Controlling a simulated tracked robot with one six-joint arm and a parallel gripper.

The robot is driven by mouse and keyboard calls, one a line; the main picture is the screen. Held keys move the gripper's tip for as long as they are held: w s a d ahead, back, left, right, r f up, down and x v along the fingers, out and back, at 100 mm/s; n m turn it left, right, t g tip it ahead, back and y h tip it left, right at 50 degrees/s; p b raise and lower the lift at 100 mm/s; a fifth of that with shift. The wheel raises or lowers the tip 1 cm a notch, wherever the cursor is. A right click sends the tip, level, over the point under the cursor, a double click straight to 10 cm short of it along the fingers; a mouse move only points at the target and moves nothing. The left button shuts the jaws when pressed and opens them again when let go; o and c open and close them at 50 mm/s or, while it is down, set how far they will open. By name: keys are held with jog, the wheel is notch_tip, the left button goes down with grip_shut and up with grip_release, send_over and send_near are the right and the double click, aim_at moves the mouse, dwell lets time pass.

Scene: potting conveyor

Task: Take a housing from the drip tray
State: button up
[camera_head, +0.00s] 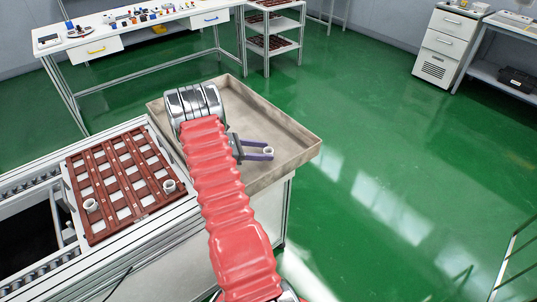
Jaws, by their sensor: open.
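The drip tray (300,158) is a shallow beige tray with raised walls, on a stand right of the conveyor. A small white round housing (268,151) is in the tray, near its right part. My gripper (266,150) reaches into the tray from the left with two dark purple fingers. The fingers are open, and the housing shows at their tips, seemingly between them. I cannot tell whether they touch it. My red-sleeved arm hides the middle and part of the left of the tray.
A red-brown slotted carrier (122,190) lies on the conveyor (150,232) at left, with two white round housings (90,205) in it. A white workbench (135,30) and a shelf rack (272,40) stand behind. Green floor is clear at right.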

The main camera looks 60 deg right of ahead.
jog(key=shift+s+d+f, duration=0.15)
jog(key=shift+s+d, duration=0.05)
jog(key=shift+c, duration=0.3)
jog(key=c, duration=1)
notch_tip(320, 180, up, 10)
dwell(0.6)
dwell(0.4)
